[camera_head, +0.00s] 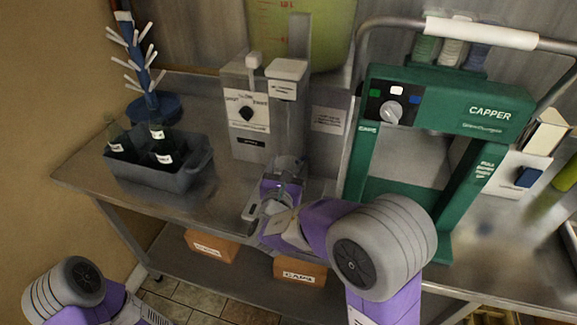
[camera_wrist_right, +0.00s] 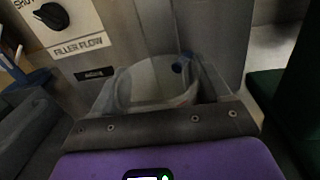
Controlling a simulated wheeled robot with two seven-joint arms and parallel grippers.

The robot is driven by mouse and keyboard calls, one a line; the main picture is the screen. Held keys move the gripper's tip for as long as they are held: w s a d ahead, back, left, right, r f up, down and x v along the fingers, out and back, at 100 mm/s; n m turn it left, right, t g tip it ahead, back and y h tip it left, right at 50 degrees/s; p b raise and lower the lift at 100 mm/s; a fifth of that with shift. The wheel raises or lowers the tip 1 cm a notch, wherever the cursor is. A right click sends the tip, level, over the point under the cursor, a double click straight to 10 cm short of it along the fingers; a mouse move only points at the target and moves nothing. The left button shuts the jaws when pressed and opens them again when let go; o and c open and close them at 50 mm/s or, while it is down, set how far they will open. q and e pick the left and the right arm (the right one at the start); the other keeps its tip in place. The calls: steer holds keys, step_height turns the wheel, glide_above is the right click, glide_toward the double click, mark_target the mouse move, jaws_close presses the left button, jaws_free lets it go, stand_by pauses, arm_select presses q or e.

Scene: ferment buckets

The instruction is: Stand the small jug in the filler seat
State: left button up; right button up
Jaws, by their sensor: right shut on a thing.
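The filler (camera_head: 243,110) is a grey box with a dark knob, with a tall column (camera_head: 288,110) on its right. My right gripper (camera_head: 280,186) is at the foot of that column, shut on the small jug. The jug (camera_wrist_right: 150,85) is a greyish, see-through vessel in the right wrist view, just beyond the dark gripper bar (camera_wrist_right: 160,126). In the head view the gripper mostly covers it. The jug looks roughly upright; its base and the seat under it are hidden, so I cannot tell if it touches. My left gripper is out of view.
A grey crate (camera_head: 190,176) with green bottles stands on the bench to the left, before a blue bottle tree (camera_head: 150,85). The green capper (camera_head: 480,115) stands close on the right. Orange boxes (camera_head: 212,246) lie on the lower shelf. Bare bench shows left of the gripper.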

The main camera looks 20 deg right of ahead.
steer(key=shift+s+f+b, duration=0.1)
steer(key=shift+f+b, duration=0.35)
steer(key=shift+f, duration=0.25)
stand_by(0.9)
steer(key=o, duration=1)
steer(key=shift+r, duration=0.1)
steer(key=shift+s+a, duration=0.25)
steer(key=p+v, duration=0.1)
steer(key=v, duration=0.5)
steer(key=shift+s+a+p, duration=0.15)
steer(key=shift+s+p, duration=0.15)
steer(key=shift+s, duration=0.1)
